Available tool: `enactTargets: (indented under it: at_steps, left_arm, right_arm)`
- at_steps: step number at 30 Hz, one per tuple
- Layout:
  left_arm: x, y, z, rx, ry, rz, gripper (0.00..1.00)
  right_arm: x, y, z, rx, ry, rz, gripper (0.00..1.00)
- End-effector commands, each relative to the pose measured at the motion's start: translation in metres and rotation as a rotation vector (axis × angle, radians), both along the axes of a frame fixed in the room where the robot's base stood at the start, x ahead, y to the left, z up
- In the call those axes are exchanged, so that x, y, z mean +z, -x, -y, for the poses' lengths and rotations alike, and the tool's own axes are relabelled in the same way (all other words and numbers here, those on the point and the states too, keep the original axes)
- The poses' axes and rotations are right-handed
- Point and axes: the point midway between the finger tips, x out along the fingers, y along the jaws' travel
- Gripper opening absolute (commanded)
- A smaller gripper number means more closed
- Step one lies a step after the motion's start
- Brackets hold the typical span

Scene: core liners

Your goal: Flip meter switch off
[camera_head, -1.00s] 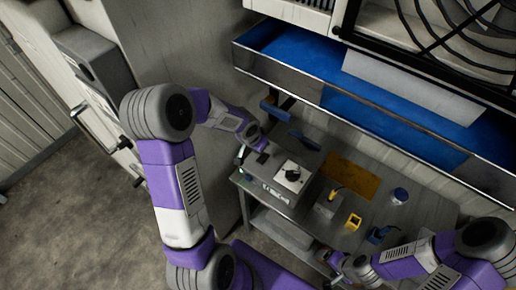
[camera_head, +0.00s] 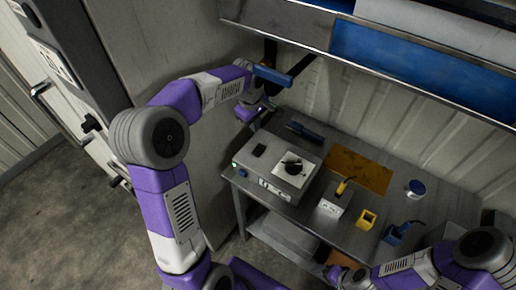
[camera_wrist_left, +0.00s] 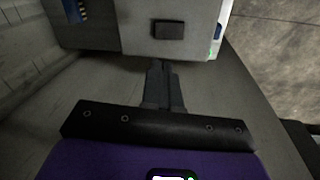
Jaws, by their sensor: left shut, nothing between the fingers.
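The meter is a grey box (camera_head: 268,182) on the workbench, with a white dial and black knob (camera_head: 292,166) on top. Its black rectangular switch (camera_head: 259,150) is on the top left part; its tilt is too small to read. The switch (camera_wrist_left: 168,29) also shows in the left wrist view, beyond the fingertips. A green light (camera_head: 234,164) glows at the meter's left end. My left gripper (camera_head: 262,108) is behind and above the meter, apart from it. Its fingers (camera_wrist_left: 163,66) are together and empty. My right gripper (camera_head: 337,273) is low at the bottom edge, its fingers unclear.
The workbench (camera_head: 440,200) also holds a small box with a yellow-handled tool (camera_head: 334,205), a yellow holder (camera_head: 367,219), a blue tool (camera_head: 397,232), a round tin (camera_head: 416,187) and an orange-brown mat (camera_head: 360,170). A shelf edge (camera_head: 400,80) overhangs the back. Wall stands close behind my left gripper.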

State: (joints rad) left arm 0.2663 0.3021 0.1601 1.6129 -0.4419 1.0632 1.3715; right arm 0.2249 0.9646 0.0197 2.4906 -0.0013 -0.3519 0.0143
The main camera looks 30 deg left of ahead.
Motion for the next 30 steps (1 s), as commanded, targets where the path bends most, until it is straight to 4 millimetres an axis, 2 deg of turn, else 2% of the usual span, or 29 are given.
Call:
enactTargets:
  at_steps: [1,6,20,25,30]
  left_arm:
    - [-0.003,0.000,0.001,0.043,0.012,-0.001,0.00]
    - [0.002,0.001,0.004,0.139,0.040,-0.013,0.00]
    - [0.003,0.001,0.005,0.164,0.047,-0.017,0.00]
    - [-0.014,-0.001,0.005,0.163,0.047,-0.020,0.00]
    - [-0.046,-0.004,0.005,0.163,0.047,-0.022,0.00]
  right_arm:
    - [-0.010,0.000,0.000,0.000,0.000,0.000,0.85]
    - [-0.018,0.000,0.000,0.000,0.000,0.000,0.85]
    - [-0.019,0.000,0.000,0.000,0.000,0.000,0.85]
    - [-0.024,0.000,0.000,0.000,0.000,0.000,0.85]
    - [-0.033,0.000,0.000,0.000,0.000,0.000,0.85]
